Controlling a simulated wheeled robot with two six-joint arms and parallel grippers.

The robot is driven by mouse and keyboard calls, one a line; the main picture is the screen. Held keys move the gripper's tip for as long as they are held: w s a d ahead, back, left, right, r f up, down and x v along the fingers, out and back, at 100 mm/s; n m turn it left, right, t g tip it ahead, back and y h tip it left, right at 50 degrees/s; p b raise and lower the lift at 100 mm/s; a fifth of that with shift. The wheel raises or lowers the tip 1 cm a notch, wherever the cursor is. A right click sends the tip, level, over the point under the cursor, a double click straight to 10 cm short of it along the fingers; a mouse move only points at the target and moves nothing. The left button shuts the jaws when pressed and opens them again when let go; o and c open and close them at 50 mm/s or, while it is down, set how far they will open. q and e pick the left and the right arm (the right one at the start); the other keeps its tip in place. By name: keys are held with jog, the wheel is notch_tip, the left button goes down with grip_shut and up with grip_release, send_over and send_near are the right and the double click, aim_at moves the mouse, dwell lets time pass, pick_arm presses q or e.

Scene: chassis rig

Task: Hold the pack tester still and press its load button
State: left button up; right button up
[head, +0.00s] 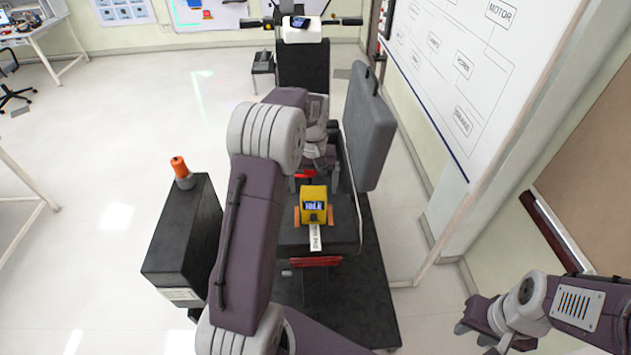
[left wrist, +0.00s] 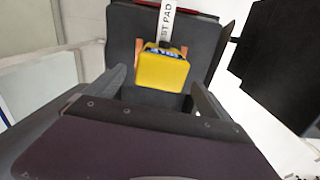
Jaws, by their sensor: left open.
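The pack tester (head: 314,196) is a yellow box with a small lit display and orange pieces at its sides. It sits on a dark grey block (head: 343,225), by a white strip labelled as a test pad (head: 315,238). My left gripper (head: 313,172) is just behind the tester in the head view, partly hidden by its own wrist. In the left wrist view its fingers (left wrist: 158,84) are apart and empty, with the tester (left wrist: 163,70) beyond them.
A dark cabinet (head: 178,238) with an orange-topped object (head: 181,170) stands left of my left arm. A grey upright panel (head: 368,125) stands right of the block. A whiteboard (head: 475,70) lines the right wall. The floor at left is mostly clear.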

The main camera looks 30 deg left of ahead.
aim_at(314, 206)
pick_arm(q)
jog(key=shift+s+d+f+p, duration=0.3)
jog(key=shift+s+d+f, duration=0.1)
jog(key=shift+s+f, duration=0.3)
jog(key=f, duration=0.2)
jog(key=f+p, duration=0.1)
jog(key=f, duration=0.1)
jog(key=w+f, duration=0.1)
jog(key=f, duration=0.1)
jog(key=shift+a+f, duration=0.25)
jog(key=shift+a, duration=0.05)
jog(key=shift+f+p, duration=0.25)
jog(key=shift+p, duration=0.05)
jog(key=shift+s+d+f, duration=0.1)
jog(key=shift+s, duration=0.05)
jog(key=shift+s+d, duration=0.1)
jog(key=shift+s, duration=0.05)
jog(key=c, duration=1.8)
jog(key=shift+o, duration=0.2)
pick_arm(e)
jog(key=shift+s+d+r, duration=0.15)
jog(key=shift+s+r, duration=0.05)
jog(key=shift+r, duration=0.4)
jog(key=shift+s+d+r, duration=0.1)
jog(key=shift+s+r, duration=0.1)
jog(key=shift+r, duration=0.35)
jog(key=shift+c, duration=0.3)
